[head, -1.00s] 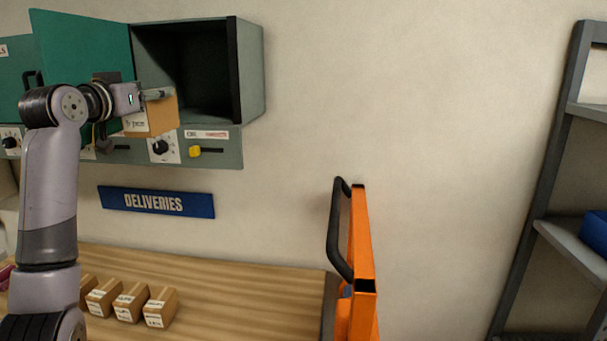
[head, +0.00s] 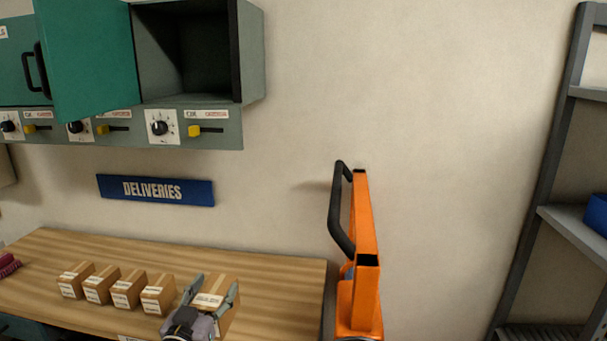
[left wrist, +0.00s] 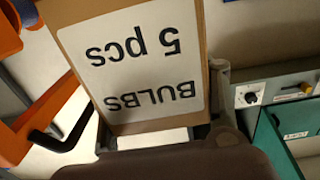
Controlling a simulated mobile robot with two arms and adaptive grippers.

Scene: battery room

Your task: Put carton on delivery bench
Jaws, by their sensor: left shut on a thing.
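The carton (head: 216,284) is a brown box with a white label. In the left wrist view the carton (left wrist: 145,60) fills the middle, its label reading "BULBS 5 pcs" upside down. My left gripper (head: 212,292) is shut on it, one finger on each side. The gripper and carton are over the front right part of the wooden delivery bench (head: 275,275), below the "DELIVERIES" sign (head: 155,190). I cannot tell whether the carton's underside touches the bench. My right gripper is not in view.
Several small cartons (head: 125,288) stand in a row just left of the held one. An orange trolley frame with a black handle (head: 362,250) stands at the bench's right end. An open green cabinet (head: 185,55) hangs above. The bench's back right is clear.

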